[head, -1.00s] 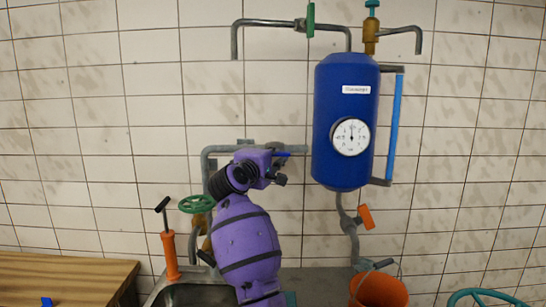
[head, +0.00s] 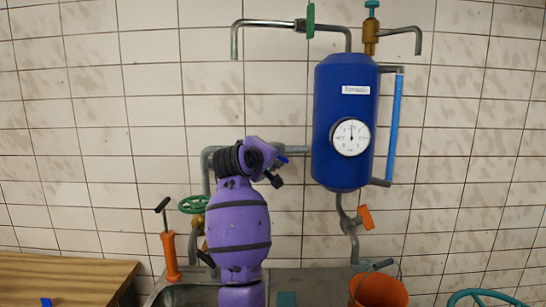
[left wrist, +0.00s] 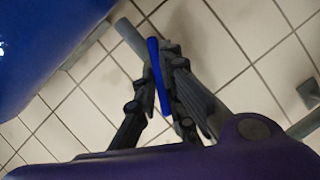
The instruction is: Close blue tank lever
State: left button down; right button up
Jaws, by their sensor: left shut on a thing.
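The blue tank (head: 340,110) hangs on the tiled wall in the head view. A grey pipe (head: 297,149) runs left from the tank behind my left arm. The small blue lever (head: 283,160) shows beside my left gripper (head: 276,174), which is mostly hidden behind my purple wrist. In the left wrist view, the blue lever (left wrist: 158,76) lies between the black fingers of my left gripper (left wrist: 168,72), which are shut on it. The lever's pivot is hidden. My right gripper is in neither view.
An orange-handled valve (head: 366,217) sits on the pipe below the tank. A green handwheel (head: 195,204) and an orange pump (head: 170,256) are left of my arm. An orange bucket (head: 378,291) stands at lower right.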

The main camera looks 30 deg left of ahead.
pick_arm(q)
jog(key=m+g+y, duration=0.1)
jog(key=m+g, duration=0.1)
jog(key=m, duration=0.2)
jog(key=m+g+y, duration=0.1)
jog(key=m+y, duration=0.1)
jog(key=m, duration=0.2)
jog(key=shift+w+d+r+g, duration=0.1)
jog(key=shift+w+d+g, duration=0.1)
jog(key=shift+g, duration=0.2)
jog(key=shift+y, duration=0.4)
jog(key=c, duration=1.8)
grip_release()
jog(key=shift+c, duration=0.2)
jog(key=shift+s+r, duration=0.1)
jog(key=v, duration=1.2)
